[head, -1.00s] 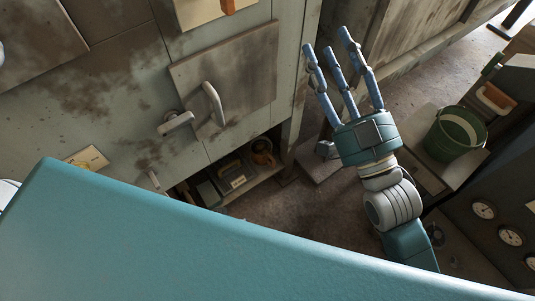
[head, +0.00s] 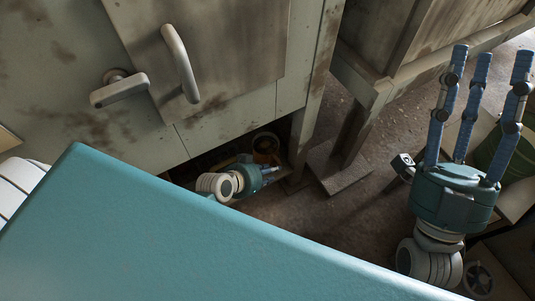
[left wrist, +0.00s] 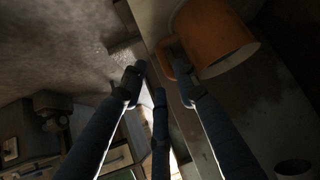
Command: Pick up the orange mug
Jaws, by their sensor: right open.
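The orange mug (head: 265,146) sits in the low shelf opening under the cabinet in the head view. In the left wrist view the mug (left wrist: 222,42) is large at the top, tilted in the picture, with its handle towards the fingers. My left gripper (head: 268,172) is just in front of the mug. Its blue fingers (left wrist: 155,88) are spread, with nothing between them; the right finger overlaps the handle in the picture, and I cannot tell whether they touch. My right gripper (head: 483,65) is open and empty at the right, fingers up.
The stained cabinet (head: 235,125) with a handle (head: 180,62) rises above the shelf opening. A wooden leg (head: 352,135) stands right of it. A green bucket (head: 490,155) is partly hidden behind my right gripper. A dark cup (left wrist: 293,168) shows low in the wrist view.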

